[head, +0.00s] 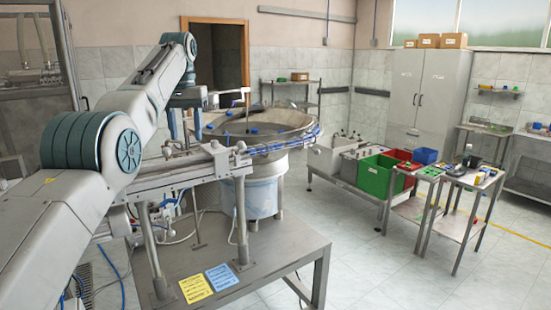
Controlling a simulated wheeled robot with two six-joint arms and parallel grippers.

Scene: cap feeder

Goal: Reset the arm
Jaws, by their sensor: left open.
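My left arm comes in from the left and bends down over the cap feeder. My left gripper (186,138) points down at the left side of the feeder bowl, with its two fingers apart. I see nothing held between them. The steel feeder bowl (290,135) has a few blue caps (253,130) in it. Whether the fingertips touch the bowl or the rail in front of it, I cannot tell. My right gripper is not in view.
A metal table (250,270) with yellow and blue labels carries the feeder rail (190,172). To the right stand a green bin (375,178), a red bin, a blue bin (425,155) and a small steel table (440,205). The tiled floor at the lower right is clear.

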